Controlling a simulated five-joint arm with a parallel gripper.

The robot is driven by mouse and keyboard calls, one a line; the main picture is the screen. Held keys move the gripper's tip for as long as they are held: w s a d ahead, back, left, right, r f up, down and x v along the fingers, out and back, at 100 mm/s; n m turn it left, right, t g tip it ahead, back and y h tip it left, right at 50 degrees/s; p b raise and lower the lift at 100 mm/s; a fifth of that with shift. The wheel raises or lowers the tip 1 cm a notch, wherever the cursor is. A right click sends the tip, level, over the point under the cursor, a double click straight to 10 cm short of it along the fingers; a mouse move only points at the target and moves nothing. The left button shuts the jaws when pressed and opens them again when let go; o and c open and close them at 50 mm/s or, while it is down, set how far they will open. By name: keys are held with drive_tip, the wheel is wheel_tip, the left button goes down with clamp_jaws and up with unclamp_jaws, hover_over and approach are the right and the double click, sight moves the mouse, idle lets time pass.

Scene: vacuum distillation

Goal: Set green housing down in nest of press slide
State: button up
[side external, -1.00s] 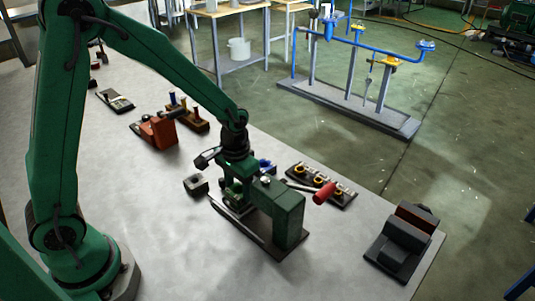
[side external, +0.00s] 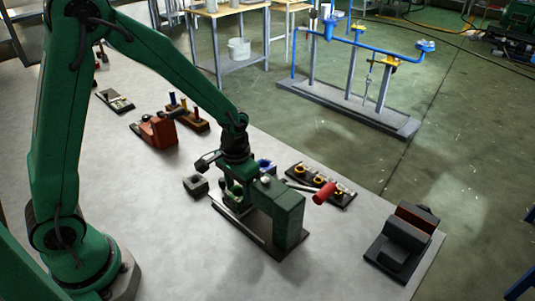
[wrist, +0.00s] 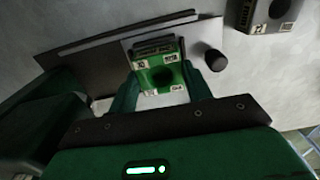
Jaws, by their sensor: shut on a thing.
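The green housing (wrist: 168,75) is a small block with a dark round bore and pale labels. In the wrist view it sits between the two fingers of my gripper (wrist: 162,92), which is shut on it. The press slide (wrist: 203,32) is a grey plate around and under the housing; the nest is hidden by the housing, and I cannot tell whether the housing touches its floor. In the side view the green press (side external: 282,208) stands on a dark base, and my gripper (side external: 236,184) points down at its left end, largely hiding the housing.
A grey block with a bore (side external: 196,185) stands left of the press, and a blue part (side external: 265,167) behind it. The press has a red-knobbed lever (side external: 323,193). A dark rack with yellow rings (side external: 320,184) lies behind. A black fixture (side external: 402,245) stands right. The front table is clear.

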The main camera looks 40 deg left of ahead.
drive_tip(key=shift+f, duration=0.1)
drive_tip(key=o, duration=1.8)
drive_tip(key=shift+c, duration=0.2)
drive_tip(key=shift+a, duration=0.1)
drive_tip(key=shift+c, duration=0.3)
drive_tip(key=shift+r, duration=1)
drive_tip(key=shift+o, duration=0.6)
drive_tip(key=shift+w+r, duration=0.1)
drive_tip(key=shift+r, duration=0.05)
wheel_tip(320, 180, up, 5)
drive_tip(key=shift+f, duration=0.15)
